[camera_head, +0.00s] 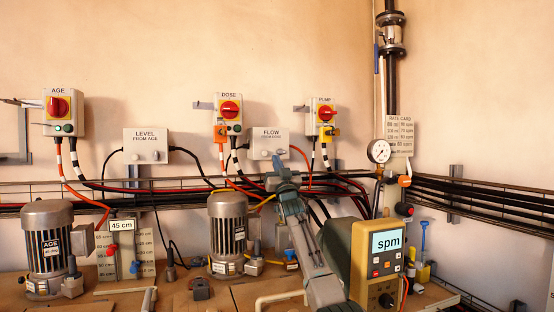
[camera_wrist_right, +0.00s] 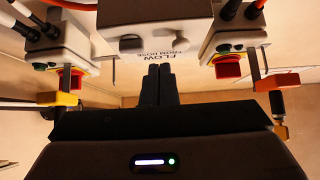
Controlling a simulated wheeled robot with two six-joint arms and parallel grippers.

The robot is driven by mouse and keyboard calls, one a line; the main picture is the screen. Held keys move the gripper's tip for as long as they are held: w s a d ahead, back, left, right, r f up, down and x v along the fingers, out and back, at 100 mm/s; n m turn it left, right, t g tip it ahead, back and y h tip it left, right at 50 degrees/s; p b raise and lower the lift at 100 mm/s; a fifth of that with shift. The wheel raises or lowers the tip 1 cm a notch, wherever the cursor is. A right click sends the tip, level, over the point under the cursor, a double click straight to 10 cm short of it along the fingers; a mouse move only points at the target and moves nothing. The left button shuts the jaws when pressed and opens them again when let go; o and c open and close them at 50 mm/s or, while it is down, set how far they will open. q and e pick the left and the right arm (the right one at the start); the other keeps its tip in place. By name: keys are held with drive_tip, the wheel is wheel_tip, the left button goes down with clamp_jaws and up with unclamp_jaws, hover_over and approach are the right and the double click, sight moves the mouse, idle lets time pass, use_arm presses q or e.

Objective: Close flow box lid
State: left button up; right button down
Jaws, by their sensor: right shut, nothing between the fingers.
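The flow box (camera_head: 268,145) is a pale grey box on the back wall, labelled FLOW FROM DOSE. My right gripper (camera_head: 278,162) reaches up from below to the lower edge of the box in the head view. In the wrist view its dark fingers (camera_wrist_right: 158,72) are together and empty, pointing at the label; contact cannot be told. My left gripper is not in view.
The dose switch box (camera_head: 228,112) and pump switch box (camera_head: 322,115) flank the flow box, with cables hanging below. A motor (camera_head: 228,225) stands below left. The spm unit (camera_head: 377,255) stands beside my right arm. Wall above the boxes is clear.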

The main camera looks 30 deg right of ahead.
drive_tip(key=w+d+f, duration=0.1)
drive_tip(key=w+f, duration=0.3)
drive_tip(key=f, duration=0.5)
drive_tip(key=shift+f, duration=0.1)
